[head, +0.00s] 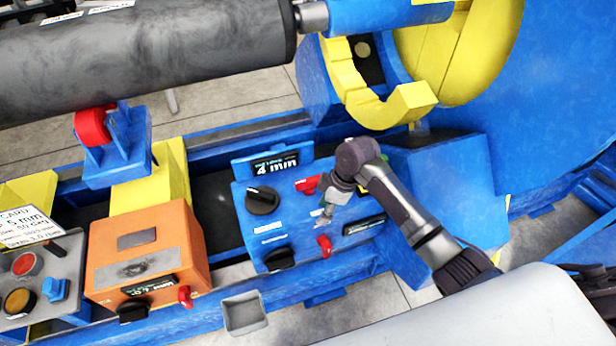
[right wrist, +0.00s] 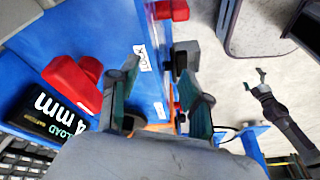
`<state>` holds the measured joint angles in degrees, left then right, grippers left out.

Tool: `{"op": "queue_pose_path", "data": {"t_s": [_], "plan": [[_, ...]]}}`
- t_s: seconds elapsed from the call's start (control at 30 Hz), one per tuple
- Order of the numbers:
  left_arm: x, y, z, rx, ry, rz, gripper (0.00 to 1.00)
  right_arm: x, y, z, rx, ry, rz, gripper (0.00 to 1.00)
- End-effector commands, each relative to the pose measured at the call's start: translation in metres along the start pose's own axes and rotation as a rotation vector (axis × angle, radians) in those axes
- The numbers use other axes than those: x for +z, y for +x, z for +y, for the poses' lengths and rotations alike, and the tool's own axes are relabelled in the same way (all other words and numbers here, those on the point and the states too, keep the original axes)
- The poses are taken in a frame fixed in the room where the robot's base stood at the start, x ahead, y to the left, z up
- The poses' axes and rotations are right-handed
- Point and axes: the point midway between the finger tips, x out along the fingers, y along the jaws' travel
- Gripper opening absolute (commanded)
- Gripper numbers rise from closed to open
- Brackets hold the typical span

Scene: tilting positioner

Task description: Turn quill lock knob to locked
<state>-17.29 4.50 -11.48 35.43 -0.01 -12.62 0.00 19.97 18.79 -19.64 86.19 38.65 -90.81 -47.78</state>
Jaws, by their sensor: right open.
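The blue control panel (head: 285,215) stands in the middle of the head view. It has a large black knob (head: 262,200), a black front knob (head: 280,259), a red handle (head: 307,184) and a red front knob (head: 324,245). I cannot tell for sure which is the quill lock knob. My right gripper (head: 328,211) is over the panel's right part, just above the red front knob; it is open and empty. In the right wrist view its fingers (right wrist: 158,90) are spread beside the blue face with a white LOCK label (right wrist: 142,58). A dark arm, likely my left, shows its gripper (right wrist: 262,78) there, too small to read.
An orange box (head: 150,255) with a black knob and red lever stands left of the panel. A grey button box (head: 45,270) is further left. A small grey bin (head: 244,312) is below. A big dark cylinder (head: 140,55) and yellow clamp (head: 385,105) are behind.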

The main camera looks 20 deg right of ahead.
Motion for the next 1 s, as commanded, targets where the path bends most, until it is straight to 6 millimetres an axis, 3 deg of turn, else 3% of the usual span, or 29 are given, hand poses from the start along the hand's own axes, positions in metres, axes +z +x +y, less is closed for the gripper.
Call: {"op": "queue_pose_path", "data": {"t_s": [0.17, 0.3, 0.4, 0.53, 0.73, 1.0], "plan": [[0.001, 0.003, -0.003, -0.003, 0.001, 0.000, 1.00, -0.013, -0.038, 0.040, -0.029, -0.141, 0.014, 0.48], [0.001, 0.006, -0.003, -0.004, 0.001, 0.000, 1.00, -0.024, -0.082, 0.072, -0.058, -0.276, 0.041, 0.48], [0.000, 0.008, -0.003, -0.004, 0.001, 0.002, 1.00, -0.030, -0.112, 0.088, -0.075, -0.360, 0.063, 0.48], [-0.001, 0.008, -0.003, -0.004, 0.001, 0.004, 1.00, -0.034, -0.133, 0.097, -0.087, -0.417, 0.083, 0.48], [-0.002, 0.006, -0.003, -0.004, 0.001, 0.004, 1.00, -0.036, -0.122, 0.096, -0.094, -0.430, 0.089, 0.48], [-0.003, 0.002, -0.002, -0.002, 0.000, 0.005, 1.00, -0.040, -0.066, 0.089, -0.095, -0.428, 0.089, 0.48]]}}
